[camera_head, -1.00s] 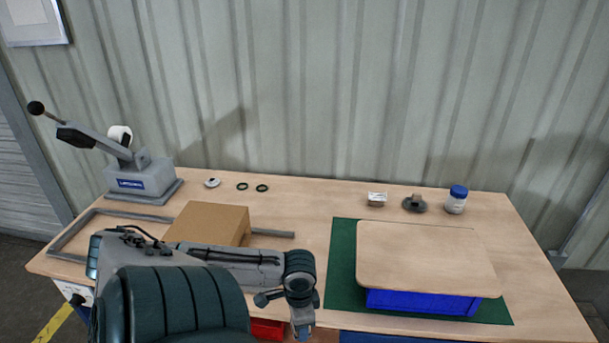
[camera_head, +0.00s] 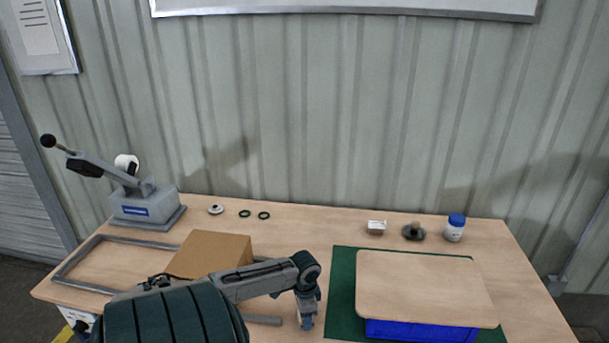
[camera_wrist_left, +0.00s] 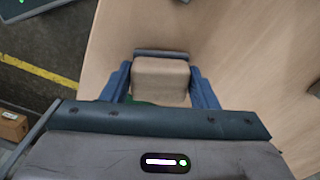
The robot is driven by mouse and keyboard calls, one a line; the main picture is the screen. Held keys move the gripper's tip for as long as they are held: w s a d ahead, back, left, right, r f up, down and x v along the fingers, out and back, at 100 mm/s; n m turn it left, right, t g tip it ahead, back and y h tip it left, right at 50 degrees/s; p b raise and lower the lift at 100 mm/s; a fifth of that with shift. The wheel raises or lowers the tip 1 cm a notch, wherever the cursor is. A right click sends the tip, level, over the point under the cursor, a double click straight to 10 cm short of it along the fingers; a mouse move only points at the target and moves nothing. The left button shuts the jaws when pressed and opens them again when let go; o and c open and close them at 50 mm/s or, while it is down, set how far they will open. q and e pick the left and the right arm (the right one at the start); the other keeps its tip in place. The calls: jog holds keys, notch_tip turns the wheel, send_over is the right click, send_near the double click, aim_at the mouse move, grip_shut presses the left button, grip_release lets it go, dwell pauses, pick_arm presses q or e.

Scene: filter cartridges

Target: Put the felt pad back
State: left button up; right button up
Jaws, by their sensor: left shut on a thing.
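My left gripper (camera_head: 307,322) points down at the table's front side, between the cardboard box and the green mat. In the left wrist view its two blue fingers (camera_wrist_left: 163,88) are shut on a beige block with rounded edges, which looks like the felt pad (camera_wrist_left: 160,78). A grey bar-like edge shows along the block's far side. In the head view the held block cannot be made out. My right gripper is in neither view.
A tan board (camera_head: 425,285) covers a blue bin (camera_head: 420,331) on the green mat (camera_head: 342,300). A cardboard box (camera_head: 210,254) and grey frame (camera_head: 90,285) lie left. A press (camera_head: 145,205), two dark rings (camera_head: 254,215), a knobbed disc (camera_head: 413,232) and a jar (camera_head: 455,228) stand behind.

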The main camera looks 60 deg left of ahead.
pick_arm(q)
jog(key=shift+f, duration=0.3)
jog(key=shift+f, duration=0.1)
jog(key=o, duration=1)
jog(key=shift+r, duration=0.55)
notch_tip(320, 180, up, 10)
jog(key=shift+f+b, duration=0.1)
jog(key=shift+b, duration=0.6)
jog(key=shift+r, duration=0.7)
